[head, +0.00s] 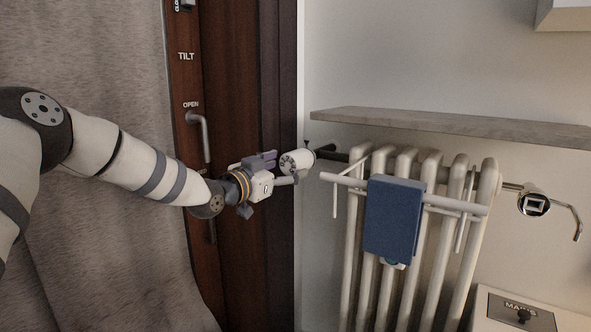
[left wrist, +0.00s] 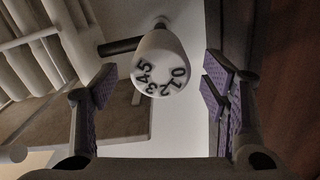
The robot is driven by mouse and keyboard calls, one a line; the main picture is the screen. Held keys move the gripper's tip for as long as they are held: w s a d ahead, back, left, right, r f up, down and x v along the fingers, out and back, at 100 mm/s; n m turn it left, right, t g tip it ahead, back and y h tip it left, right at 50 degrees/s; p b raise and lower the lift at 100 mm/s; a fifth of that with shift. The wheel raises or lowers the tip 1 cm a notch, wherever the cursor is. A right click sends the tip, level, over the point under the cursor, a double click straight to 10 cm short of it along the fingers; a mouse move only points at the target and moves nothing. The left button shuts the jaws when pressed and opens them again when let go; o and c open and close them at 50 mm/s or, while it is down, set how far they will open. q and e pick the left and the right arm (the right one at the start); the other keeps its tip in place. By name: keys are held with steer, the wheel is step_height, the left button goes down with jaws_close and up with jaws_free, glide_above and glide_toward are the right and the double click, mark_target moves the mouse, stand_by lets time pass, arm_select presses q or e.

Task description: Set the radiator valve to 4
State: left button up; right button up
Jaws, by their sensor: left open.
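The white radiator valve knob (head: 299,161) sits on a dark pipe at the left end of the radiator (head: 403,165). In the left wrist view the knob (left wrist: 160,62) shows black digits 0 to 5 around its face, seen rotated. Which digit is set cannot be read for sure. A small dark pointer (head: 307,143) stands above the knob in the head view. My left gripper (head: 279,170) is open just in front of the knob. In the left wrist view its purple-padded fingers (left wrist: 159,82) lie on either side of the knob, with gaps. My right gripper is not in view.
A blue towel (head: 394,218) hangs on a white rail in front of the radiator. A shelf (head: 440,124) juts out above. A brown door or window frame with a handle (head: 199,137) stands to the left, beside a grey curtain (head: 90,240).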

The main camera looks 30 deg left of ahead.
mark_target(288, 165)
arm_select(q)
steer(key=w, duration=0.3)
steer(key=shift+d+f, duration=0.15)
steer(key=shift+d, duration=0.05)
steer(key=shift+w+r+b, duration=0.2)
steer(key=shift+w+b, duration=0.1)
steer(key=shift+r, duration=0.1)
steer(key=c, duration=1.1)
steer(key=shift+c, duration=0.2)
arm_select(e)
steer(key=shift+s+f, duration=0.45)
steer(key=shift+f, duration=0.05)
